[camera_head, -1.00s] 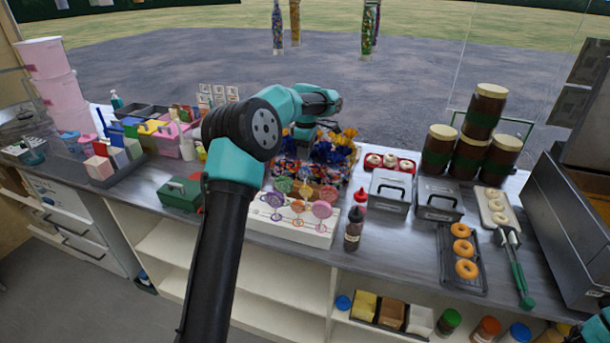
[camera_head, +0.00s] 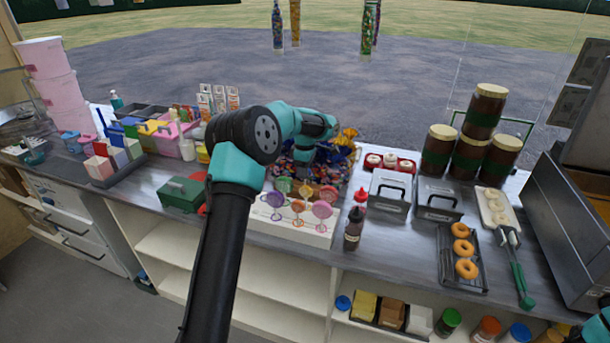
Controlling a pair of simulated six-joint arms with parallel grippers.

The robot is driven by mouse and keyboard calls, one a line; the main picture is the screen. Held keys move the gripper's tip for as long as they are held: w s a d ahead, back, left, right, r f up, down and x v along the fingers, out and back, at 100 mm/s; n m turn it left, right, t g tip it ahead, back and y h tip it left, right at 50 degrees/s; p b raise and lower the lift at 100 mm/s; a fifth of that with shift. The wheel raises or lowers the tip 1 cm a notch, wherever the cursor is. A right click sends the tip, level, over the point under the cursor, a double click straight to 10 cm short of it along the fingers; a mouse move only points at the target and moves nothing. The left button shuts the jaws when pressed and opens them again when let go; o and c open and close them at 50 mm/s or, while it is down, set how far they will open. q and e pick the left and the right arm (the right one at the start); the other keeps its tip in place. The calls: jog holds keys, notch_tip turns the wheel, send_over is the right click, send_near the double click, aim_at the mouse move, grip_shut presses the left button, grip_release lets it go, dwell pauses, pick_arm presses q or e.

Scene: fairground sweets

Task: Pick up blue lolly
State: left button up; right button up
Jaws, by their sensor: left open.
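Behind the stand is a bin of wrapped sweets with blue wrappers (camera_head: 343,153). My left gripper (camera_head: 304,167) points down over this bin, just behind the lollies. It is open, with its fingertips hard to make out against the sweets. My right gripper is out of view.
Grey lidded boxes (camera_head: 390,190) lie farther right. A green box (camera_head: 180,195) is to the left. My left arm crosses the counter's front.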

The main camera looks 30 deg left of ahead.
pick_arm(q)
jog(key=shift+f, duration=0.85)
grip_shut()
